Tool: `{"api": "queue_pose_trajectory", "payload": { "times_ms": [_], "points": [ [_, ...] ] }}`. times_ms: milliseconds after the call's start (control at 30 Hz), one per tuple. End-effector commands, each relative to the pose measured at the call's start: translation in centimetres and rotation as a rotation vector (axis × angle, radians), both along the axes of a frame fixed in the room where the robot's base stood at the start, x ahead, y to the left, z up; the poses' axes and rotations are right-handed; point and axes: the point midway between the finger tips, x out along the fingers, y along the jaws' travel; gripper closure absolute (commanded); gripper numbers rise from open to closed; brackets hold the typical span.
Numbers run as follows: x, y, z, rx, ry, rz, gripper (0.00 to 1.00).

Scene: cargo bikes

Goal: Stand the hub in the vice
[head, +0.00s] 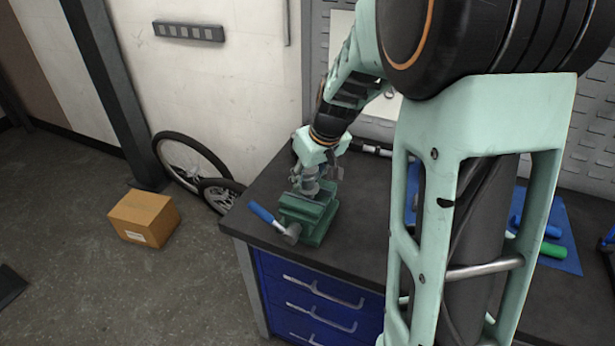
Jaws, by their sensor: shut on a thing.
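The green vice (315,225) stands on the dark bench top near its left front corner. The hub (309,184) is a small grey metal piece right at the top of the vice. It looks about upright, but whether it sits between the vice jaws or just above them I cannot tell. My gripper (312,172) comes down from above and is shut on the hub. The gripper fingers partly hide the hub, and its lower end is not clear.
A blue-handled hammer (262,212) lies against the front left of the vice. A blue mat (565,262) with blue and green handled tools lies at the right. My arm hides the middle of the bench (355,215). A cardboard box (143,218) and wheels (190,160) are on the floor.

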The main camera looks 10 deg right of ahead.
Motion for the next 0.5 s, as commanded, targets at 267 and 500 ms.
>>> {"api": "queue_pose_trajectory", "payload": {
  "times_ms": [267,500],
  "points": [
    [0.05,-0.01,-0.29,0.000,-0.002,0.000,0.98],
    [0.04,0.00,-0.57,-0.001,-0.001,0.000,0.98]
  ]
}}
